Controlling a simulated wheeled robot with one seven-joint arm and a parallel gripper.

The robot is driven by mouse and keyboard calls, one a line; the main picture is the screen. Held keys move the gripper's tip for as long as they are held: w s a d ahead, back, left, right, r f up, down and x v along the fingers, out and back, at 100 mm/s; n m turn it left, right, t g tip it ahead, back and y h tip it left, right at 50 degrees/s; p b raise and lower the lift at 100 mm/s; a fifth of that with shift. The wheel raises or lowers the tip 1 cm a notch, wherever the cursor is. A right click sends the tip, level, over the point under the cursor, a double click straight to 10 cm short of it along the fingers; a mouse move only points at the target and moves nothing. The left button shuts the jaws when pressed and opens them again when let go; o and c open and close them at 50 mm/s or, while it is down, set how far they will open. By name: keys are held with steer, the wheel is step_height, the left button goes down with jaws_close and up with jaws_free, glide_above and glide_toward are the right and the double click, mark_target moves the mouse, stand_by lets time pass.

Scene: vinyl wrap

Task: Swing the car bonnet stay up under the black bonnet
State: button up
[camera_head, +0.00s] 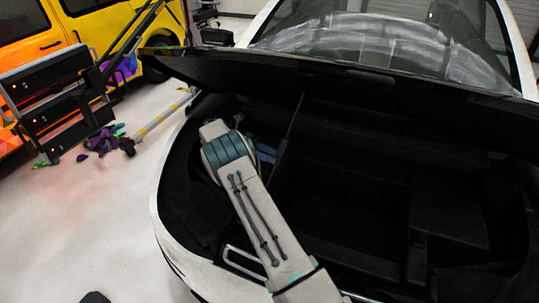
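The black bonnet (345,84) is raised partway over the dark front bay of a white car. A thin dark rod, which looks like the bonnet stay (296,115), stands tilted in the bay, its upper end leaning right near the bonnet's underside. I cannot tell whether it touches the bonnet. My arm reaches in from the bottom of the view, its blue-banded joint over the bay's left side. A dark part beyond that joint, likely my gripper (279,155), is at the rod's lower visible part.
The bay's white left rim (165,205) curves close beside my arm. The windscreen (385,35) is behind the bonnet. The pale floor at lower left is mostly clear.

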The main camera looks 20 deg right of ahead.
steer(key=s+d+r+b, duration=0.5)
steer(key=s+d+r, duration=0.2)
steer(key=d+r, duration=0.2)
step_height(320, 180, up, 2)
steer(key=shift+s+d, duration=0.15)
steer(key=shift+s, duration=0.05)
stand_by(0.8)
